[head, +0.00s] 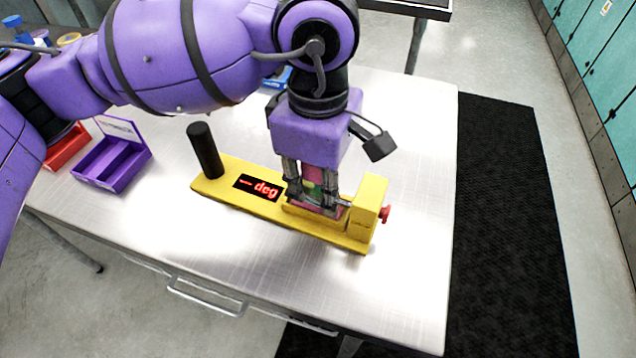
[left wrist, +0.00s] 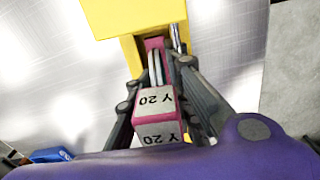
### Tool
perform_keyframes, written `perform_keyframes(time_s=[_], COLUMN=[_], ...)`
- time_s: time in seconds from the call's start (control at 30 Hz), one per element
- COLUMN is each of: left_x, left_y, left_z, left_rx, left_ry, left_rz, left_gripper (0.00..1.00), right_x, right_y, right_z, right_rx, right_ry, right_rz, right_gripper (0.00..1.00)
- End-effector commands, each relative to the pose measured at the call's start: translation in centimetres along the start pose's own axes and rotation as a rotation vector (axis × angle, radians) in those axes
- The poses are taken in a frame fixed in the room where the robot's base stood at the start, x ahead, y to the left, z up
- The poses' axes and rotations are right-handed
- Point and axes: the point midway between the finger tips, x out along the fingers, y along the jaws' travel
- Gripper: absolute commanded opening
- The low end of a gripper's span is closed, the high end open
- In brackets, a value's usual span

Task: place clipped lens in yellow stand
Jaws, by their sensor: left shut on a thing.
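The yellow stand (head: 222,193) lies on the table, with a black post (head: 205,150) at its left end, a dark display reading "-- deg" in red and a red knob (head: 385,214) at its right end. My left gripper (head: 318,207) points down over the stand's right part and is shut on the pink clipped lens (head: 314,181). In the left wrist view the clip (left wrist: 156,103) sits between the fingers with white "Y 20" labels, its far end against the yellow stand (left wrist: 128,14) in the picture. The fingers hide the lens's lower end, so I cannot tell whether it is seated.
A purple tray (head: 112,160) and a red bin (head: 66,150) stand on the table's left. A blue item (head: 277,79) lies behind my arm. The metal table (head: 415,150) is clear right of the stand. Teal lockers (head: 610,60) line the far right.

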Motion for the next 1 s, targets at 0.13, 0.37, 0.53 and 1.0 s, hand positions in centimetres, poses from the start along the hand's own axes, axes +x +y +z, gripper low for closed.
perform_keyframes(time_s=[0.13,0.37,0.53,1.0], left_x=[-0.1,0.3,0.3,-1.8], left_y=[0.0,0.0,0.0,0.1], left_z=[0.0,0.0,0.0,0.0], left_rx=[0.001,0.000,0.000,-0.001], left_ry=[0.000,-0.001,-0.001,-0.001], left_rz=[0.001,0.001,0.001,0.004], left_gripper=[0.00,0.23,0.40,0.40], right_x=[-0.1,-0.2,-0.3,-0.3], right_y=[0.0,0.1,0.1,0.0], right_z=[0.2,1.1,1.1,0.4], right_rx=[0.001,0.002,0.002,0.002], right_ry=[-0.004,-0.017,-0.019,-0.007], right_rz=[0.001,0.002,0.003,0.001], right_gripper=[0.00,0.00,0.00,0.00])
